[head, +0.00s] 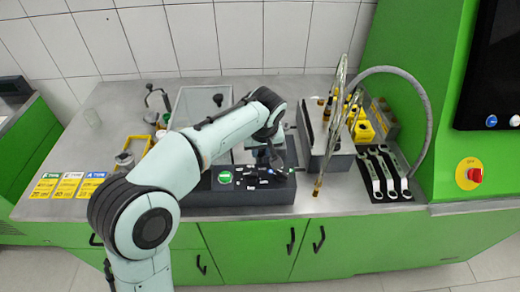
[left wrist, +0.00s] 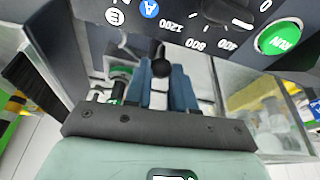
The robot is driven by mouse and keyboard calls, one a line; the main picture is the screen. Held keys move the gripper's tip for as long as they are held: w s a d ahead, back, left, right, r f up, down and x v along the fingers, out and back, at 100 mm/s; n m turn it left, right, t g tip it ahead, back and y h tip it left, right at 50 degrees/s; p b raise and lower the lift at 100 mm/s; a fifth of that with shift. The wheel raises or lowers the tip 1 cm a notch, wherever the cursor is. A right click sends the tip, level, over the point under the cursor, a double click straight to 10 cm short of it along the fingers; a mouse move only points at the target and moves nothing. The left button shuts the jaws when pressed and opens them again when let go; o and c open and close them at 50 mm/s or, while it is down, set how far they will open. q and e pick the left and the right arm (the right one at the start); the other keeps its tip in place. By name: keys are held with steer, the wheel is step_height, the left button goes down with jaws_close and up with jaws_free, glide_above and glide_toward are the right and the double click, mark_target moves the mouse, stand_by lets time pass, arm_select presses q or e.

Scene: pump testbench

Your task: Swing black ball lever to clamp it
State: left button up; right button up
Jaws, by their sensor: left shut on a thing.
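The black ball lever (left wrist: 161,67) shows in the left wrist view, its ball between the tips of the blue fingers. My left gripper (left wrist: 160,78) is shut on it. In the head view my left gripper (head: 266,156) is low over the dark test bench (head: 240,204), behind its front control panel. There the arm and gripper hide the held ball. My right gripper is in neither view.
A green RUN button (head: 225,177) is on the panel and shows close in the left wrist view (left wrist: 280,37). A grey tool box (head: 322,160) and wrenches (head: 391,172) are at the right. Yellow cards (head: 67,185) lie on the left.

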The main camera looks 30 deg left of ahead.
arm_select(q)
steer(key=shift+w+d+p, duration=0.3)
steer(key=shift+w+d, duration=0.2)
steer(key=shift+d, duration=0.15)
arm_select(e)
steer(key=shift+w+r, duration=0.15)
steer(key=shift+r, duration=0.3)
arm_select(q)
steer(key=shift+w+d+p, duration=0.35)
steer(key=shift+w+p, duration=0.15)
steer(key=shift+w, duration=0.2)
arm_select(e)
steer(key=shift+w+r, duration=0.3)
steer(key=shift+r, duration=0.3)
arm_select(q)
steer(key=shift+w+d+p, duration=0.2)
steer(key=shift+w+p, duration=0.35)
steer(key=shift+w, duration=0.1)
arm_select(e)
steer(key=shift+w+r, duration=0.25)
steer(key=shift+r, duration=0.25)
